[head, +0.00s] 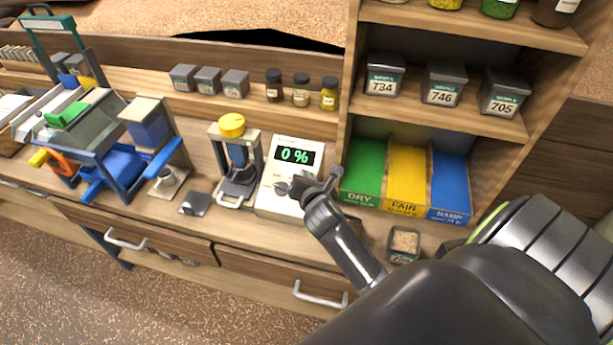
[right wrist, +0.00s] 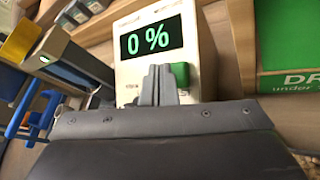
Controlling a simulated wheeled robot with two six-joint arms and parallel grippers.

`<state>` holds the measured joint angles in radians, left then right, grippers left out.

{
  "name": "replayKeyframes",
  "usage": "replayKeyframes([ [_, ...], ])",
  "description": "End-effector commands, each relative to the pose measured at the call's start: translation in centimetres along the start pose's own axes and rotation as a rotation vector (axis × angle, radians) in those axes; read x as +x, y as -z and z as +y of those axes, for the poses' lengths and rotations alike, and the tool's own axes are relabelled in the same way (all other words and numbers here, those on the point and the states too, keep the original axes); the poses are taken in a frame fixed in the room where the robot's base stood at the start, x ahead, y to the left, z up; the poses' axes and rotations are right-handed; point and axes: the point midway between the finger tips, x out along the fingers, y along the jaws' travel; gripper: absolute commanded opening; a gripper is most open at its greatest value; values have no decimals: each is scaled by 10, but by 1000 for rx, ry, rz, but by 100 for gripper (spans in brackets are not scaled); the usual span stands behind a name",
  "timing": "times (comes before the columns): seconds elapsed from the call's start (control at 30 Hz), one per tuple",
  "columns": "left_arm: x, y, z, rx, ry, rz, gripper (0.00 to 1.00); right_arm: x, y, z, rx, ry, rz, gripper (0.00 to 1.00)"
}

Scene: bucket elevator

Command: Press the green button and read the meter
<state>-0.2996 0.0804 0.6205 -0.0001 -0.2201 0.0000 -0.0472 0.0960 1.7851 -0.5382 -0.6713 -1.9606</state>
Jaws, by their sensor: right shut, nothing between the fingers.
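The white meter (head: 268,196) stands on the counter in the middle of the head view. Its dark display (head: 296,155) reads "0 %" in green digits, and the same reading shows in the right wrist view (right wrist: 152,38). The green button (right wrist: 180,74) shows in the right wrist view just right of my fingertips; in the head view my gripper hides it. My right gripper (head: 305,186) is shut and empty in front of the meter's lower face. In the right wrist view its fingers (right wrist: 159,82) overlap the button's left side; I cannot tell if they touch it. My left gripper is not in view.
Right of the meter are a green DRY bin (head: 363,170), a yellow bin (head: 406,178) and a blue bin (head: 450,185). A yellow-topped press (head: 232,125) stands left of it. A small container of grain (head: 405,243) sits at the counter's front right.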

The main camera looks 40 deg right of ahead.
Motion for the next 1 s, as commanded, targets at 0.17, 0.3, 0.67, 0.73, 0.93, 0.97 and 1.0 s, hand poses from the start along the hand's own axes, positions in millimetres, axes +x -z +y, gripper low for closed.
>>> replayKeyframes([
  [0.17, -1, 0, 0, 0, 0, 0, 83, 4, 3, -3, 0, 0, 1, 0],
  [0.3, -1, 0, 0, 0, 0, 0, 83, 4, 3, -3, 1, -1, 0, 0],
  [0.67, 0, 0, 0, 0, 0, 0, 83, 5, 4, -4, 0, -1, 0, 0],
  [0.73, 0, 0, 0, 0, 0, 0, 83, 6, 4, -4, 0, -1, 0, 0],
  [0.93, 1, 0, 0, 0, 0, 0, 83, 8, 5, -5, -1, -1, 0, 0],
  [0.97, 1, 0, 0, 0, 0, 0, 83, 8, 6, -6, -1, 0, 0, 0],
  [1.0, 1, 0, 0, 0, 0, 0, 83, 8, 6, -6, -1, 0, 0, 0],
])
